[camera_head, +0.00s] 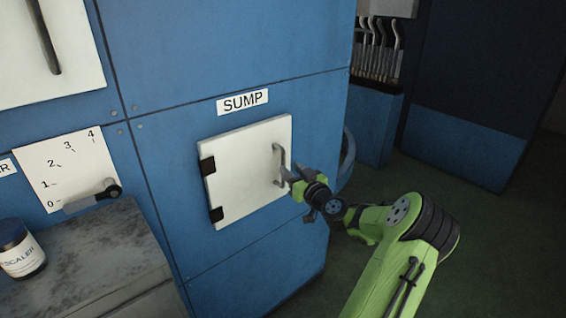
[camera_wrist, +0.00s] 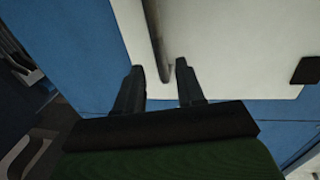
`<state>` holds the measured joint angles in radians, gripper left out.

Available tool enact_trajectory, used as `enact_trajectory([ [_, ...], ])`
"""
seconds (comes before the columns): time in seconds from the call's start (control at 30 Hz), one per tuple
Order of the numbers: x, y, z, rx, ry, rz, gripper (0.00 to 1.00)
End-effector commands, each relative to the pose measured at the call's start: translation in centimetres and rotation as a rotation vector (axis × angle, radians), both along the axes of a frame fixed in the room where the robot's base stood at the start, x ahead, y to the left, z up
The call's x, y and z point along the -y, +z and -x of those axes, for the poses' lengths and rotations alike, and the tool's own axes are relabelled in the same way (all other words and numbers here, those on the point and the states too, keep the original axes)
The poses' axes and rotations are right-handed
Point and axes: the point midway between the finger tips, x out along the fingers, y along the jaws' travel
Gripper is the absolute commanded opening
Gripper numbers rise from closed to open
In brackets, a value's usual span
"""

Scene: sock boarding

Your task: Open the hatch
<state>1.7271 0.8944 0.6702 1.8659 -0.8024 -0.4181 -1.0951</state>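The hatch (camera_head: 240,170) is a white square door under a SUMP label on the blue cabinet. It looks closed, with two black hinges on its left edge. Its upright bar handle (camera_head: 279,163) is near the right edge. My gripper (camera_head: 291,180) is at the handle's lower end, coming from the right. In the wrist view, the two dark fingers of my gripper (camera_wrist: 159,68) are apart. The lower end of the handle (camera_wrist: 157,40) shows between the fingertips, against the white hatch (camera_wrist: 225,45). I cannot tell whether either finger touches it.
A dial plate (camera_head: 80,160) with a lever (camera_head: 95,196) is on the left. A labelled jar (camera_head: 22,250) stands on a worn grey bench (camera_head: 90,255). Another white panel (camera_head: 20,60) is at the upper left. Dark green floor (camera_head: 450,190) lies open to the right.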

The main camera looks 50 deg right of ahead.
Motion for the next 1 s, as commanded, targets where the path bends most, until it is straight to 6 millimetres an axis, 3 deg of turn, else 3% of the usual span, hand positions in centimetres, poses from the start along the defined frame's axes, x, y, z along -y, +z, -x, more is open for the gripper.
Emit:
enact_trajectory([
  [0.1,1.1,0.0,-2.6,0.002,0.002,0.001,0.38],
  [0.23,1.9,0.0,-4.4,0.001,0.002,0.000,0.38],
  [0.57,2.3,0.0,-5.2,-0.001,0.000,-0.002,0.38],
  [0.83,2.3,0.0,-5.2,-0.001,0.001,-0.002,0.00],
  [1.0,2.3,-0.1,-5.2,-0.002,0.001,-0.001,0.00],
])
